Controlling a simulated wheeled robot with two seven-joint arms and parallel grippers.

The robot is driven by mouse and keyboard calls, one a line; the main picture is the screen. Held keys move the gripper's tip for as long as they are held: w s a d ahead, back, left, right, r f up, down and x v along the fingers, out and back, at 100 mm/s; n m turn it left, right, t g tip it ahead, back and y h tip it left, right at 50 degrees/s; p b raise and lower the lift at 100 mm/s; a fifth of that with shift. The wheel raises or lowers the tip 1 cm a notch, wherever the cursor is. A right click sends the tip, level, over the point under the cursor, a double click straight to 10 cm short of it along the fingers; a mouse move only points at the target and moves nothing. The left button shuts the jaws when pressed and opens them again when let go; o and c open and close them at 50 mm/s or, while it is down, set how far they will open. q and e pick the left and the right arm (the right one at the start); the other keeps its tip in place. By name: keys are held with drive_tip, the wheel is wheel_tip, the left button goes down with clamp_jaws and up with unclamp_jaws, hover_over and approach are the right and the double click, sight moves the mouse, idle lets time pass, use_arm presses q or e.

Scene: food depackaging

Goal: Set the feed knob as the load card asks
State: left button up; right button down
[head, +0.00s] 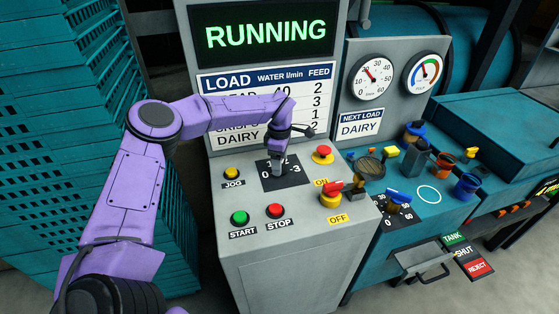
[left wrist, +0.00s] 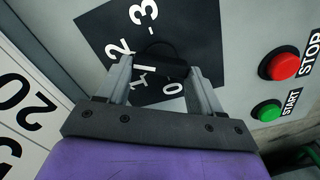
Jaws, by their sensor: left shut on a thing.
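The load card (head: 357,124) under the gauges reads NEXT LOAD DAIRY. The load table (head: 265,80) has WATER and FEED columns; its DAIRY row shows feed 2, and my left arm covers part of it. The feed dial plate (head: 266,183) is black with white numbers 0 to 3, and also shows in the left wrist view (left wrist: 205,40). My left gripper (head: 277,167) points down at it, its fingers shut on the dark feed knob (left wrist: 162,56) from both sides. Which number the knob points to I cannot tell. My right gripper is not in view.
The screen (head: 265,33) reads RUNNING. Close to the dial stand the yellow JOG button (head: 232,173), green START (head: 240,218), red STOP (head: 275,211), a red mushroom button (head: 322,154) and a red-and-yellow ON/OFF switch (head: 331,193). Other controls stand on the teal bench at right.

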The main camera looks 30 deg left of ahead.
use_arm(q)
drive_tip(key=shift+w+r, duration=0.1)
drive_tip(key=shift+r, duration=0.05)
drive_tip(key=o, duration=1.1)
drive_tip(key=shift+a, duration=0.1)
drive_tip(key=shift+c, duration=0.2)
drive_tip(key=shift+r, duration=0.2)
wheel_tip(320, 180, up, 10)
drive_tip(key=b, duration=0.2)
drive_tip(key=shift+b, duration=0.4)
